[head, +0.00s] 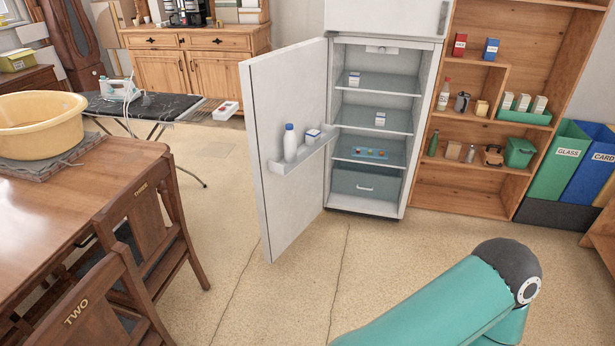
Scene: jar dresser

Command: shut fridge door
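The white fridge (388,25) stands at the back centre, upright against the wall. Its door (283,200) is hinged on the left and stands wide open toward me. The door's shelf (302,154) holds a white bottle with a blue cap (290,144) and a small white and blue box (313,136). Inside, several glass shelves hold small boxes, and a drawer (366,187) sits at the bottom. A teal arm of mine reaches in at the bottom right, well apart from the door. Neither gripper shows in the view.
A wooden shelf unit (463,184) stands right of the fridge, with glass (560,165) and card (592,170) bins beside it. Wooden chairs (145,215) and a table (85,180) fill the left. An ironing board (150,107) stands behind the door. The floor (290,290) before the fridge is clear.

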